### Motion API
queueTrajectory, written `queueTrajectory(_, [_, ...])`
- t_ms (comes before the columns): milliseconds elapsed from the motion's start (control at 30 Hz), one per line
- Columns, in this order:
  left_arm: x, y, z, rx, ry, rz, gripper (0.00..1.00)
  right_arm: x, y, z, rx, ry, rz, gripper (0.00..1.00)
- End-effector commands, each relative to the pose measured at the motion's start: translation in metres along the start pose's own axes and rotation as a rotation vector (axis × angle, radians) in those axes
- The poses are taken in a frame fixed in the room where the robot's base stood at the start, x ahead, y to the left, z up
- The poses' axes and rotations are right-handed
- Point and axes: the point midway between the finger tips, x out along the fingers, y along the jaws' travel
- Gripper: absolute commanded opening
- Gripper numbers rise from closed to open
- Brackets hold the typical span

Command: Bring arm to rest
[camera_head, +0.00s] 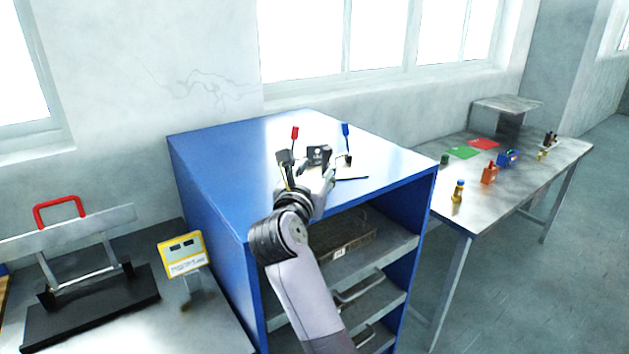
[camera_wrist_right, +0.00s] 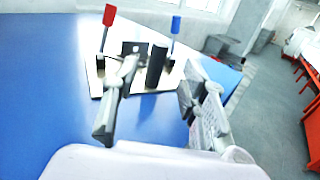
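My right arm reaches up from the bottom of the head view, and its gripper (camera_head: 302,158) is over the top of the blue cabinet (camera_head: 225,150). In the right wrist view the two fingers of this gripper (camera_wrist_right: 160,108) stand well apart with nothing between them. Beyond the fingers is a small fixture with a dark upright cylinder (camera_wrist_right: 157,67), a red-handled lever (camera_wrist_right: 109,15) and a blue-handled lever (camera_wrist_right: 176,24). In the head view the gripper partly hides this fixture; its red handle (camera_head: 295,132) and blue handle (camera_head: 345,129) show. My left gripper is not in view.
The cabinet's open shelves hold a mesh tray (camera_head: 345,240). Left is a bench with a black press with a red handle (camera_head: 60,205) and a yellow-framed meter (camera_head: 183,254). Right is a metal table (camera_head: 480,210) with small bottles and red and green mats. The cabinet top's front left is bare.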

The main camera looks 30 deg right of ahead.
Motion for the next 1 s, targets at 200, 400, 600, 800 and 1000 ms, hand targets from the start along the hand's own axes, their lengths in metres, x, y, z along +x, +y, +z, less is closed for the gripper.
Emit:
queueTrajectory(200, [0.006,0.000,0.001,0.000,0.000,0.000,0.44,-0.018,0.000,0.000,0.001,0.000,-0.001,0.40])
queueTrajectory(400, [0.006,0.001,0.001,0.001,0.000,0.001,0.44,-0.019,-0.001,0.001,-0.001,0.000,-0.002,0.40])
queueTrajectory(600, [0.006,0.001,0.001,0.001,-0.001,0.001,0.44,-0.019,-0.001,0.001,-0.001,0.000,-0.001,0.40])
queueTrajectory(800, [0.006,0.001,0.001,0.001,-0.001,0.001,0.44,-0.019,-0.003,0.003,-0.020,-0.030,-0.005,0.40])
queueTrajectory(1000, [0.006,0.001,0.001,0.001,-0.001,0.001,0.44,-0.041,-0.018,0.037,-0.252,-0.354,-0.031,0.40])
